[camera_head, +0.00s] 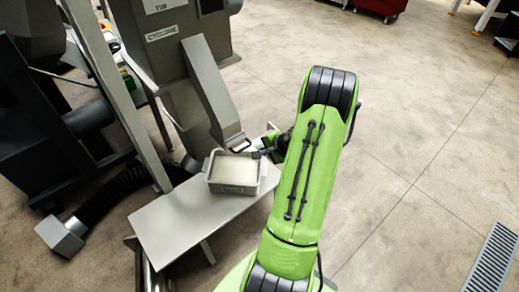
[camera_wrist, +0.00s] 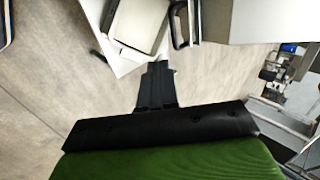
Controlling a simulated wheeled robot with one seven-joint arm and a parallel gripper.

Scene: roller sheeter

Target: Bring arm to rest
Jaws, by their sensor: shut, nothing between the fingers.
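My green arm reaches from the bottom of the head view up toward the middle, bent at a black joint. My gripper (camera_head: 258,154) is small and dark there, near the right rim of a grey tray (camera_head: 211,186), partly hidden by my arm. In the wrist view my gripper (camera_wrist: 157,66) is dark and shut, with nothing held. The tray (camera_wrist: 118,42) lies above it in that picture, filled with something pale. I cannot tell whether the fingertips touch the tray.
The tray stands on a grey metal table (camera_head: 165,232) below the chute (camera_head: 210,90) of a machine labelled "CYCLONE". A black hose (camera_head: 115,190) and dark machinery stand at left. Open concrete floor (camera_head: 420,130) lies to the right, with a floor grate (camera_head: 493,262).

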